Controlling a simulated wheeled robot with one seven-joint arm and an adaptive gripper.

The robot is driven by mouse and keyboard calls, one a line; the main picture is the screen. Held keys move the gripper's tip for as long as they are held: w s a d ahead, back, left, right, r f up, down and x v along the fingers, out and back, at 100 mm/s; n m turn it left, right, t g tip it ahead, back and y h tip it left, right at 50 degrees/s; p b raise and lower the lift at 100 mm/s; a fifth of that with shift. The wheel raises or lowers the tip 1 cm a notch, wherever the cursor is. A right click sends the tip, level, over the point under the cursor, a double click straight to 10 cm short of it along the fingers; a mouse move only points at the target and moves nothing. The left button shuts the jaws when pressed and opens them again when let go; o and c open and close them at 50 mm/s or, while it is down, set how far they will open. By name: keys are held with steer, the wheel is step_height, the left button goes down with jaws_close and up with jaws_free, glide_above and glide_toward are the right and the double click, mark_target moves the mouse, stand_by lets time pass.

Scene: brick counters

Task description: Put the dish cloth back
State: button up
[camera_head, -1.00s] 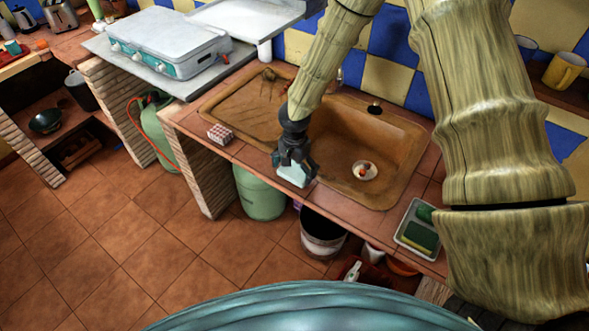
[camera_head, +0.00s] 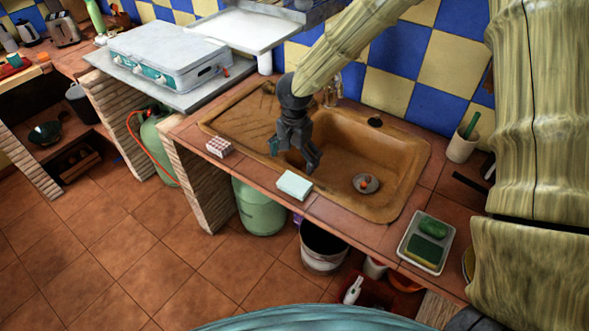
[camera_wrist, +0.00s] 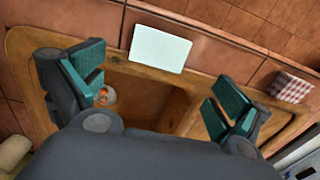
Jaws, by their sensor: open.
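The dish cloth (camera_head: 294,185), a folded pale blue-white rectangle, lies flat on the tiled counter at the front edge of the brown sink (camera_head: 398,195). It also shows in the wrist view (camera_wrist: 160,48), ahead of the fingers and apart from them. My gripper (camera_head: 292,160) is open and empty, above the sink's left part and just behind the cloth. In the wrist view my gripper (camera_wrist: 160,95) shows both teal-padded fingers spread wide with nothing between them.
A red-checked box (camera_head: 220,147) stands on the counter left of the cloth. A tray (camera_head: 425,242) with green sponges sits at the right. A small dish (camera_head: 366,184) lies in the sink. A grey stove (camera_head: 168,55) stands at the back left, and a cup (camera_head: 462,148) at the right.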

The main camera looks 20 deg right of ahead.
steer(key=shift+r, duration=1)
steer(key=shift+c, duration=0.2)
stand_by(0.5)
